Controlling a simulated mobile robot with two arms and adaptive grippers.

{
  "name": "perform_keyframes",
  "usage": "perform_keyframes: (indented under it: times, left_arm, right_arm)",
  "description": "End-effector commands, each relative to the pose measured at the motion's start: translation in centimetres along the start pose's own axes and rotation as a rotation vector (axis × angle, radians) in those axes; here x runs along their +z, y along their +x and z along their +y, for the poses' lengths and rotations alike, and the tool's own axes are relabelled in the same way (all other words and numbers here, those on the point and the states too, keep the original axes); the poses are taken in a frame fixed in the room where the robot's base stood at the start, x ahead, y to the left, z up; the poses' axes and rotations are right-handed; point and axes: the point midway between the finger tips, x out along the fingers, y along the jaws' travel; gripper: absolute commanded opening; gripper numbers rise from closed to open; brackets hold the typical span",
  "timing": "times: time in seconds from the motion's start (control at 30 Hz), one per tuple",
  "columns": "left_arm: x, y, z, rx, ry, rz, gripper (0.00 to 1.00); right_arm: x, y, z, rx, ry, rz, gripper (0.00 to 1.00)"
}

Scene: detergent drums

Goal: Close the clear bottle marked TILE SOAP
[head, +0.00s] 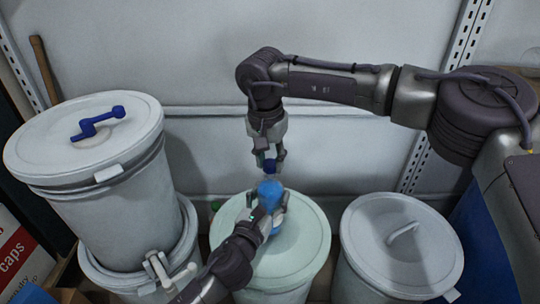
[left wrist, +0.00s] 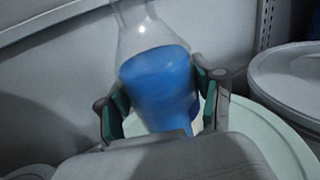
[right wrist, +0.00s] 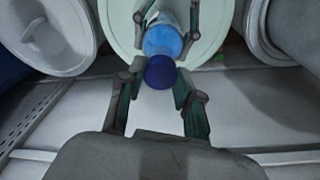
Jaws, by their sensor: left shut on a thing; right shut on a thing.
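The clear bottle (head: 270,188) holds blue liquid and is above the pale green lid of the middle drum. My left gripper (head: 267,208) is shut around its body; the left wrist view shows the bottle (left wrist: 160,85) between the two fingers, with clear plastic above the liquid. No marking on it is readable. My right gripper (head: 269,160) is above the bottle, shut on a dark blue cap (head: 270,166). In the right wrist view the cap (right wrist: 160,72) lies between the fingertips, in line with the bottle (right wrist: 163,41). I cannot tell whether cap and bottle touch.
The middle drum's lid (head: 305,238) is below the grippers. A grey lidded drum (head: 405,245) stands at right. At left, a white drum (head: 105,215) with a blue crank (head: 97,122) on its lid is stacked high. A grey tap (head: 165,272) sticks out there.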

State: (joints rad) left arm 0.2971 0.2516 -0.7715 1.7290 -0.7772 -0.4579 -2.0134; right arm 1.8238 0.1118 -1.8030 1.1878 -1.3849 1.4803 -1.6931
Motion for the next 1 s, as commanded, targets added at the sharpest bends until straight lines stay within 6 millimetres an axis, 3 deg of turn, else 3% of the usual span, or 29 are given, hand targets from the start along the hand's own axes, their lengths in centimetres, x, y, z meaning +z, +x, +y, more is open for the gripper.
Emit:
perform_keyframes:
  times: [1.0]
  left_arm:
    - [0.0, 0.0, 0.0, 0.001, 0.000, 0.001, 0.04]
  right_arm:
    - [0.1, 1.1, 0.0, 0.001, -0.001, 0.000, 0.25]
